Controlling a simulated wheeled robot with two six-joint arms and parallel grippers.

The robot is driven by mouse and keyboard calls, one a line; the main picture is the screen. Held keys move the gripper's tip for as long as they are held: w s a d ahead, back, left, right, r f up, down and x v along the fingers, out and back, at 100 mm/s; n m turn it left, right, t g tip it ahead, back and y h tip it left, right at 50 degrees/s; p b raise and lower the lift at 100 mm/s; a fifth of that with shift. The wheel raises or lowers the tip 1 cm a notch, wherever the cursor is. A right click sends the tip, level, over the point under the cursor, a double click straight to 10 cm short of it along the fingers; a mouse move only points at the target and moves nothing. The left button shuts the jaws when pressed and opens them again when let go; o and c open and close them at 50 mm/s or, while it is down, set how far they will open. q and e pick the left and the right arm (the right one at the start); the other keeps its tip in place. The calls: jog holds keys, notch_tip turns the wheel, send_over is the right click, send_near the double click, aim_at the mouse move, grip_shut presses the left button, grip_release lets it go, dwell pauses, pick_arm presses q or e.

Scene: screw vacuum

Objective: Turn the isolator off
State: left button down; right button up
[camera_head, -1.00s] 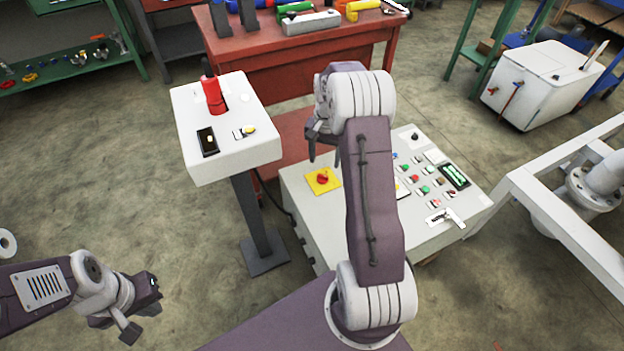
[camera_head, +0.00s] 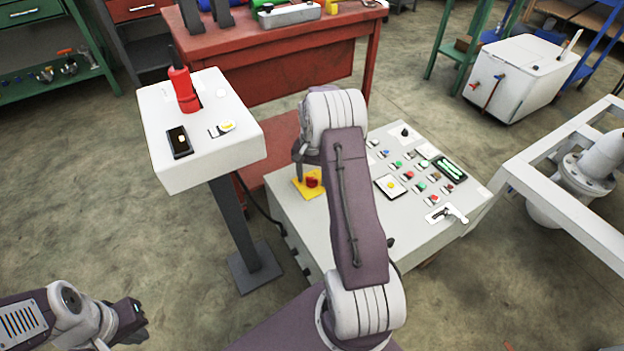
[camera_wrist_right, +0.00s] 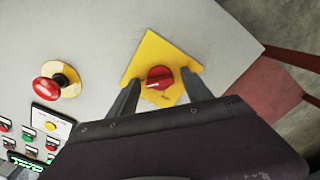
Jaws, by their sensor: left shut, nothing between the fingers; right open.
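The isolator is a red rotary knob on a yellow square plate (camera_head: 309,184) at the left side of the grey control panel (camera_head: 290,222). In the right wrist view the red knob (camera_wrist_right: 160,78) sits between the two fingertips of my right gripper (camera_wrist_right: 160,85), which is open. The fingers stand over the yellow plate on either side of the knob; I cannot tell whether they touch it. In the head view my right gripper (camera_head: 308,172) is over the plate, partly hidden by my arm. My left gripper (camera_head: 133,322) is shut and empty at the lower left, away from the panel.
A red emergency mushroom button (camera_wrist_right: 46,88) stands on the panel near the isolator. Several coloured push buttons and a green display (camera_head: 450,169) lie to the right. A white pedestal box (camera_head: 205,165) with a red handheld device (camera_head: 184,90) stands to the left.

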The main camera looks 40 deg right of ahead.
jog(key=shift+r, duration=0.1)
grip_shut()
jog(key=shift+r+p, duration=0.15)
jog(key=shift+p, duration=0.45)
jog(key=n+p, duration=0.6)
jog(key=p, duration=0.1)
jog(key=shift+r, duration=0.1)
jog(key=n+p, duration=0.2)
jog(key=shift+n, duration=0.4)
jog(key=n+p, duration=0.1)
jog(key=n, duration=0.1)
jog(key=shift+n+p, duration=0.3)
jog(key=shift+p, duration=0.1)
jog(key=n+p, duration=0.1)
jog(key=n, duration=0.2)
jog(key=shift+f, duration=0.2)
jog(key=shift+n+p, duration=0.6)
jog(key=shift+n, duration=1.1)
